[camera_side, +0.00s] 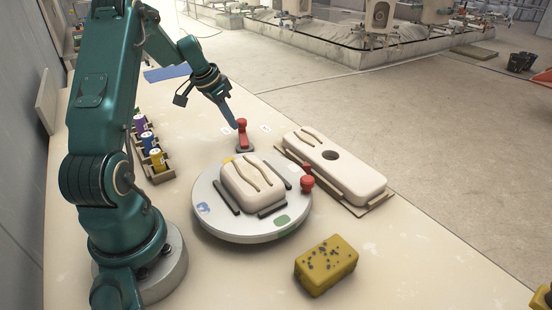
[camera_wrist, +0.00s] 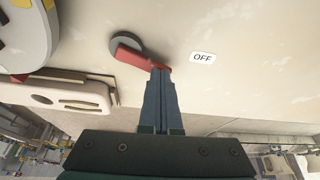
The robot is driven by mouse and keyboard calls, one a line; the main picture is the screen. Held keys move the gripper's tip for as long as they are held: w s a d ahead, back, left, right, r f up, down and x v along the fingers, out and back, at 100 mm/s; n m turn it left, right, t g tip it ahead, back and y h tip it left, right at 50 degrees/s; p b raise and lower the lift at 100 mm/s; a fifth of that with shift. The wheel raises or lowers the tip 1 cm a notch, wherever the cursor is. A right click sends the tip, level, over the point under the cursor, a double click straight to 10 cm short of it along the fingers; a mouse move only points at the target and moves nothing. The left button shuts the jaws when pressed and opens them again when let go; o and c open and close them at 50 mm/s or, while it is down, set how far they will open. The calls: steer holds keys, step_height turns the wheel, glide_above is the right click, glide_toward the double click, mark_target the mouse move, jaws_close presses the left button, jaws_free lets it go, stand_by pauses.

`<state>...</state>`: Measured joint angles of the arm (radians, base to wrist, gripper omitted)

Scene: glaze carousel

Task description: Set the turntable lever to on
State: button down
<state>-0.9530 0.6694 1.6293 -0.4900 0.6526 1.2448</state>
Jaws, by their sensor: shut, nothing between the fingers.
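The red turntable lever (camera_side: 242,130) stands on a small grey base behind the turntable (camera_side: 205,220) in the side view. In the wrist view the lever (camera_wrist: 135,58) reaches from its round grey base (camera_wrist: 126,43) toward the lower right, to my fingertips. My gripper (camera_side: 234,126) is shut and empty, pointing down at the lever's upper end. In the wrist view my gripper (camera_wrist: 160,72) overlaps the lever's end; it looks at or very near contact. A white OFF label (camera_wrist: 202,57) lies to the right of the lever there. The lever's exact setting is hard to tell.
A cream block (camera_side: 252,180) sits on the turntable, with a red knob (camera_side: 307,184) at its rim. A long cream mould (camera_side: 350,178) lies to the right. A yellow sponge (camera_side: 326,265) lies in front. A rack of small jars (camera_side: 155,165) stands at left.

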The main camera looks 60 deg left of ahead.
mark_target(244, 122)
steer(key=shift+w, duration=0.35)
steer(key=w+m, duration=0.1)
steer(key=m, duration=0.1)
steer(key=m+h, duration=0.1)
steer(key=m, duration=0.1)
steer(key=shift+w+h, duration=0.3)
steer(key=shift+w, duration=0.05)
steer(key=shift+w+d, duration=0.15)
steer(key=shift+w, duration=0.15)
